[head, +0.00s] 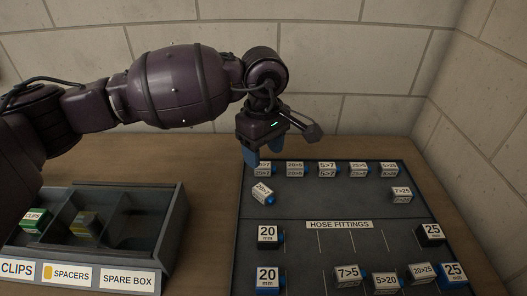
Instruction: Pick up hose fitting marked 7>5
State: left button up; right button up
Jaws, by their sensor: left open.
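The hose fitting marked 7>5 (347,274) is a small block with a white label. My left gripper (262,156) is open, with blue fingertips pointing down at the tray's back left corner. It is well behind and left of the 7>5 fitting and apart from it. Its fingers are close to the leftmost back-row fitting (263,170) and partly overlap it in view. My right gripper is not in view.
The back row holds several similar fittings, one marked 5>7 (326,168). A tilted 20>7 fitting (263,193) and a 7>25 fitting (401,195) lie inside the tray. An open divided box (178,240) stands left. Brick walls (370,60) close off the back and right.

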aim_at(344, 277)
jog(key=k, duration=1)
